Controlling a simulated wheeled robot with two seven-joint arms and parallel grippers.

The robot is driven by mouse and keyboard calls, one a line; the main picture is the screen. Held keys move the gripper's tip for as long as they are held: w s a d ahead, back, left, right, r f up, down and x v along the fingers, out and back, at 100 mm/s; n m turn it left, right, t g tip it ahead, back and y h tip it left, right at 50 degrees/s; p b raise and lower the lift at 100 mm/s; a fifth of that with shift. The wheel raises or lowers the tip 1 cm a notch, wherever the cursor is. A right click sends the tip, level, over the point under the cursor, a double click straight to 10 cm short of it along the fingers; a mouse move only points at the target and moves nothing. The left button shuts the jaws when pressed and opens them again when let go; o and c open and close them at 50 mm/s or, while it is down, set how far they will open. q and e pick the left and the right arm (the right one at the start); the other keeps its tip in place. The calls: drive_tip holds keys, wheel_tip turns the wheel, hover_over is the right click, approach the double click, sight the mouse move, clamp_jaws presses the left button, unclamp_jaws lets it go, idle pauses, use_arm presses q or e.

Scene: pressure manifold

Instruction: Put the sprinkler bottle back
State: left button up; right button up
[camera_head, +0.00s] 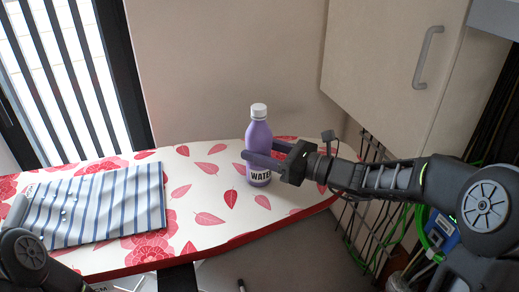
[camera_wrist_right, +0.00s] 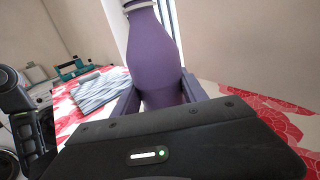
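The sprinkler bottle (camera_head: 259,135) is purple, with a white cap and a "WATER" label, and is upright over the right part of the ironing board (camera_head: 225,232). My right gripper (camera_head: 262,156) reaches in from the right with one finger on each side of the bottle. In the right wrist view the bottle (camera_wrist_right: 153,55) is between the two fingers of the gripper (camera_wrist_right: 160,95). Whether the fingers press on it is not clear. Part of my left arm shows at the lower left, but its gripper is not in view.
A blue-and-white striped cloth (camera_head: 100,205) lies on the left of the board. A beige cabinet (camera_head: 385,60) with a grey handle hangs at the upper right. Cables and a wire rack (camera_head: 365,225) are behind my right arm. A slatted window (camera_head: 80,75) is at the left.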

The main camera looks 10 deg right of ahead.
drive_tip(key=o, duration=0.4)
drive_tip(key=shift+r, duration=0.1)
drive_tip(key=shift+r, duration=0.2)
drive_tip(key=v, duration=1.2)
drive_tip(key=shift+f, duration=0.1)
